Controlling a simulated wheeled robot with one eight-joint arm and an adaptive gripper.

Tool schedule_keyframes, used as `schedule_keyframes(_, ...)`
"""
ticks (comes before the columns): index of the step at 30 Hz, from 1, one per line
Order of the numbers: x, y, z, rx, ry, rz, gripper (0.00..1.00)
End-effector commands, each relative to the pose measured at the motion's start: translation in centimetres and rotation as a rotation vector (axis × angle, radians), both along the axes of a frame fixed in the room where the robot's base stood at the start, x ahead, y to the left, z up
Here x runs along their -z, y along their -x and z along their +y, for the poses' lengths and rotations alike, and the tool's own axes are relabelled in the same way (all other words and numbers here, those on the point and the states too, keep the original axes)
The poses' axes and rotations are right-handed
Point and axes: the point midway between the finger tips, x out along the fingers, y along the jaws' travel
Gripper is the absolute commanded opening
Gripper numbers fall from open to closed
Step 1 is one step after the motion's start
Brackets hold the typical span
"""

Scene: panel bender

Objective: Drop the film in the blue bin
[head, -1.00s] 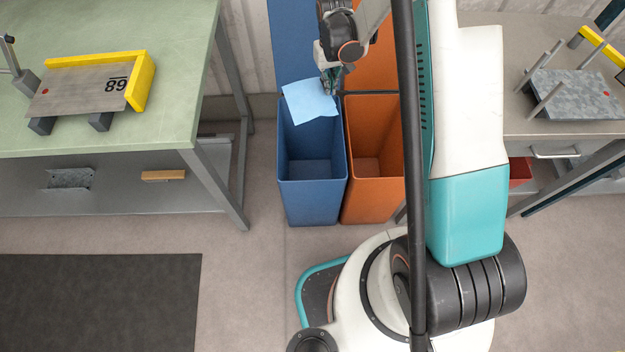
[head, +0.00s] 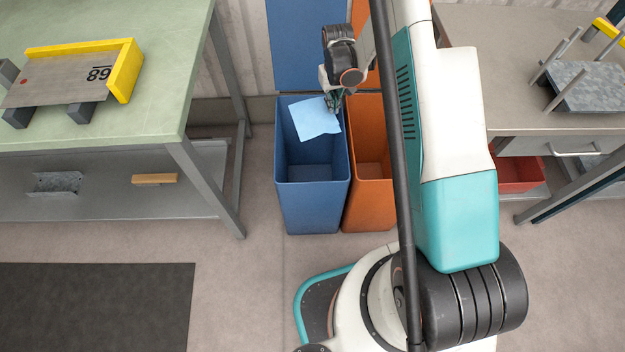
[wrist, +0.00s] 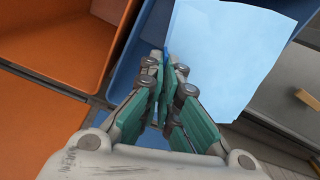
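The film is a light blue square sheet (head: 314,118). It hangs over the open top of the blue bin (head: 312,205) in the head view. My gripper (head: 336,106) is shut on the film's right edge, above the back right part of the blue bin's opening. In the wrist view, the fingertips (wrist: 165,75) are closed together at the edge of the film (wrist: 225,55), which spreads out to the right. The blue bin's inside (wrist: 140,55) shows behind the fingers. The film hides part of the bin's opening.
An orange bin (head: 370,205) stands right beside the blue bin. A green-topped table (head: 150,110) with a metal plate (head: 70,80) in a yellow stop is at the left. A grey bench (head: 500,90) stands at the right, with a red container (head: 518,175) below.

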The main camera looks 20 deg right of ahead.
Motion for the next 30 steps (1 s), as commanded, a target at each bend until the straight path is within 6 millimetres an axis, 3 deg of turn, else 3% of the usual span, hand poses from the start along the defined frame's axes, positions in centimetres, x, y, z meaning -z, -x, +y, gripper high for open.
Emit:
schedule_keyframes(6,2.3,0.0,0.0,0.000,0.000,0.000,0.00)
schedule_keyframes(15,2.5,0.0,0.0,0.000,0.000,0.000,0.00)
schedule_keyframes(19,2.5,0.0,0.0,0.000,0.000,0.000,0.27)
schedule_keyframes(30,2.4,0.0,0.0,0.000,0.000,0.000,0.28)
